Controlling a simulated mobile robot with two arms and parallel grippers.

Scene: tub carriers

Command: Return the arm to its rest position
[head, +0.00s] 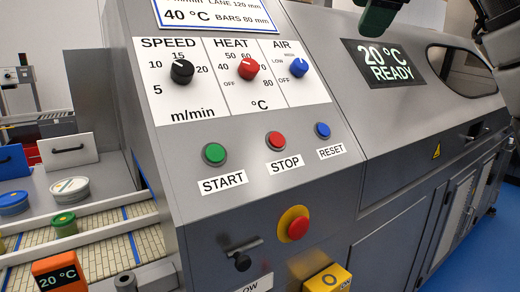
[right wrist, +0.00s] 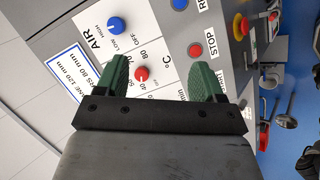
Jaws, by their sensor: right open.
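My right gripper (head: 380,14) shows at the top of the head view, with a green finger and dark arm parts at the upper right. In the right wrist view its two green fingers (right wrist: 160,78) are spread apart with nothing between them. Beyond them is the control panel, with the red heat knob (right wrist: 141,73) and the blue air knob (right wrist: 116,24) apart from the fingers. In the head view the panel has a black speed knob (head: 182,71), the red heat knob (head: 248,68) and the blue air knob (head: 299,67). My left gripper is not in view.
A display (head: 385,62) reads 20 °C READY. START (head: 214,153), STOP (head: 276,140) and RESET (head: 322,130) buttons and a red emergency button (head: 298,227) sit below the knobs. A conveyor (head: 100,222) with tubs and an orange thermometer (head: 60,273) are at left. Blue floor (head: 480,250) is clear at right.

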